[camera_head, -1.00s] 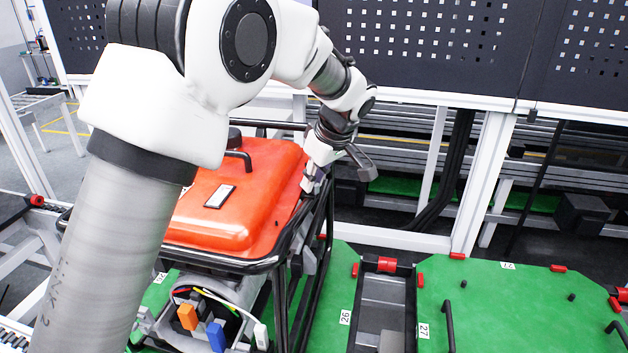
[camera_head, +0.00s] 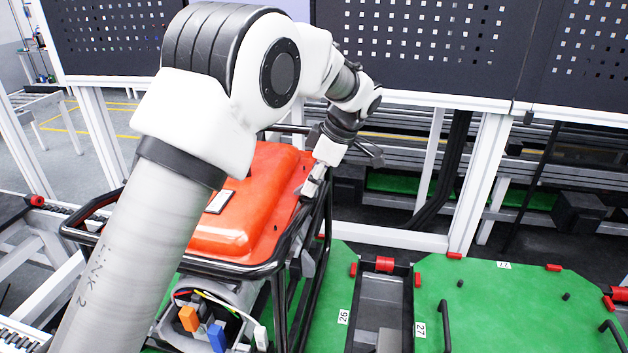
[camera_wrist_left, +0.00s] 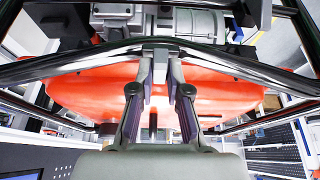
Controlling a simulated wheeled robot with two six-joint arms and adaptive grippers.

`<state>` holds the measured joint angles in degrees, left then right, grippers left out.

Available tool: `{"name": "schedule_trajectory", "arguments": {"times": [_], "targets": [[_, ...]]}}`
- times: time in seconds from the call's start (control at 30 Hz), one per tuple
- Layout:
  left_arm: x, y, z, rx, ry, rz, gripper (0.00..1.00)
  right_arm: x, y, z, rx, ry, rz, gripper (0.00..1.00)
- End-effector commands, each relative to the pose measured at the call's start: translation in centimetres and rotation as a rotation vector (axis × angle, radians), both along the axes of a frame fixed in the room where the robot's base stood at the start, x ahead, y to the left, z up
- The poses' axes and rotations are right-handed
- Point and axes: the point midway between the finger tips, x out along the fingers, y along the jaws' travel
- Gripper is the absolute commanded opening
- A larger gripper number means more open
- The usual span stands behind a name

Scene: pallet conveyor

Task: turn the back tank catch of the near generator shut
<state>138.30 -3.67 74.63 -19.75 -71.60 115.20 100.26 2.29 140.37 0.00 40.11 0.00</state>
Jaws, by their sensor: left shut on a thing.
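The near generator has a red tank (camera_head: 262,205) inside a black tube frame (camera_head: 283,285). My left gripper (camera_head: 312,187) points down at the tank's right edge, towards its far end, beside the frame's top rail. In the left wrist view, my left gripper (camera_wrist_left: 161,80) has its two fingers close together at the frame bar, shut on a small grey piece (camera_wrist_left: 161,52), which appears to be the back tank catch. The fingers cover much of it, so its turn angle cannot be told. The red tank (camera_wrist_left: 85,98) lies behind the fingers. My right gripper is not in view.
Orange and blue connectors (camera_head: 188,318) sit at the generator's front. A green pallet top (camera_head: 500,300) with black handles lies to the right, beyond a grey trough (camera_head: 380,305). Dark perforated panels (camera_head: 430,45) stand behind.

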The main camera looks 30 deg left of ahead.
Motion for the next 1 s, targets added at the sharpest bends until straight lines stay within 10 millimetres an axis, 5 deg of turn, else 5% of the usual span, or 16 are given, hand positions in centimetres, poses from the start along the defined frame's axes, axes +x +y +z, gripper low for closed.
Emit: {"name": "schedule_trajectory", "arguments": {"times": [0.33, 0.37, 0.4, 0.77, 1.0], "targets": [[-0.3, 0.0, -0.5, -0.001, 0.013, 0.006, 0.0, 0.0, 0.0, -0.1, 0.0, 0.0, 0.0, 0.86], [-0.3, 0.0, -0.5, -0.002, 0.014, 0.007, 0.26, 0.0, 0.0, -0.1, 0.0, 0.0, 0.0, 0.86], [-0.3, 0.0, -0.5, -0.001, 0.013, 0.006, 0.4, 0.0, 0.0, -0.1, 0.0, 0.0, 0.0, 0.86], [-0.1, 0.0, -0.1, 0.0, 0.005, 0.003, 0.41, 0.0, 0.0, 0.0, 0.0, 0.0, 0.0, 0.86], [0.4, -1.5, 3.6, 0.0, -0.001, 0.003, 0.41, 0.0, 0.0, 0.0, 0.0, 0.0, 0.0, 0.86]]}}
